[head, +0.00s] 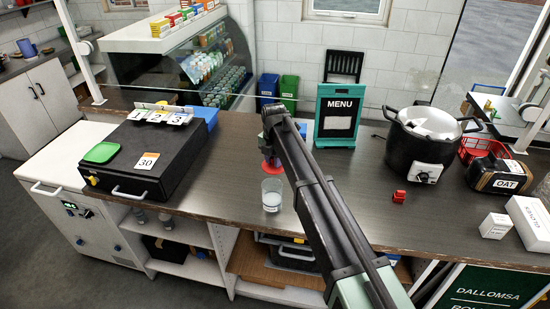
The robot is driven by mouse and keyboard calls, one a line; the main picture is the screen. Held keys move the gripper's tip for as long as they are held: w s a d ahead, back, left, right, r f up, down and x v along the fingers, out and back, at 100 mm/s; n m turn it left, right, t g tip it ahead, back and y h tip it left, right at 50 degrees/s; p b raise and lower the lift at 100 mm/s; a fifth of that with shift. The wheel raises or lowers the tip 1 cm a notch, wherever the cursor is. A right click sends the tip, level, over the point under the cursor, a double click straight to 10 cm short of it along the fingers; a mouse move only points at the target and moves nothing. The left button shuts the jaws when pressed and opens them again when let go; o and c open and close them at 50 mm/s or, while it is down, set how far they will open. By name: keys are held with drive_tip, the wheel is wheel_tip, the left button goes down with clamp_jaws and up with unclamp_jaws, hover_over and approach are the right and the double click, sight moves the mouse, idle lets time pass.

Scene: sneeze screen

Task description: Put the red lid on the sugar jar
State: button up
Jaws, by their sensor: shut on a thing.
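The sugar jar (271,197) is a small clear glass with whitish contents, standing upright and open at the top on the dark counter. The red lid (269,166) is in my gripper (270,156), which is shut on it. In the picture the lid shows just above the jar's rim, apart from it. How far it is above or behind the jar is hard to tell. My arm comes from the lower right and hides part of the gripper.
A black cash drawer (148,165) with a green lid-like piece (101,152) on top stands at the left. At the right are a menu board (340,118), a black pot (420,150), a small red object (399,196) and white boxes (495,225). A clear screen runs behind the counter.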

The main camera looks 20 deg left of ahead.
drive_tip(key=shift+n, duration=0.4)
drive_tip(key=shift+a+f, duration=0.1)
drive_tip(key=shift+a, duration=0.55)
drive_tip(key=shift+d, duration=0.2)
wheel_tip(320, 180, down, 7)
drive_tip(key=b, duration=0.6)
drive_tip(key=shift+b, duration=0.4)
drive_tip(key=shift+f+b, duration=1.05)
drive_tip(key=shift+b, duration=0.15)
drive_tip(key=shift+r, duration=0.25)
drive_tip(key=shift+r+p, duration=0.15)
drive_tip(key=shift+p, duration=0.25)
drive_tip(key=shift+f, duration=0.25)
idle(1.5)
drive_tip(key=shift+r, duration=0.3)
